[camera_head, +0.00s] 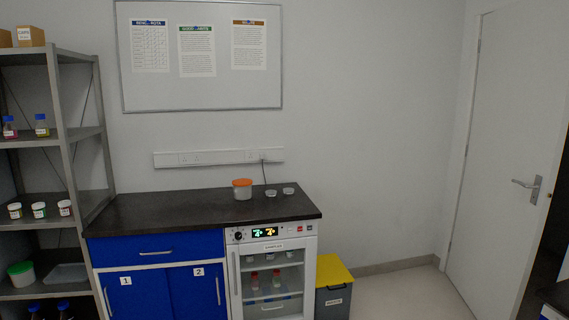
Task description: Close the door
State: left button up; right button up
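A white room door (505,150) with a silver lever handle (527,185) stands at the right. Hinges show along its left edge, and a dark gap lies beyond its right edge, so it looks open. A small glass-front appliance (229,255) under the counter also has a door (234,300), with a vertical handle at its left; it looks shut. Two blue cabinet doors (138,300) (190,300), labelled 1 and 2, look shut. The task does not say which door. Neither of my grippers is in view.
The dark counter (150,212) holds an orange-lidded tub (242,189) and two small glass dishes (288,191). A grey bin with a yellow lid (334,272) stands right of the appliance. Metal shelves (52,110) stand left. The floor (415,292) between bin and room door is clear.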

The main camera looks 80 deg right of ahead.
aim_at(520, 123)
jog(key=z, duration=4.1)
jog(key=i+j+u, duration=0.1)
jog(key=i, duration=0.7)
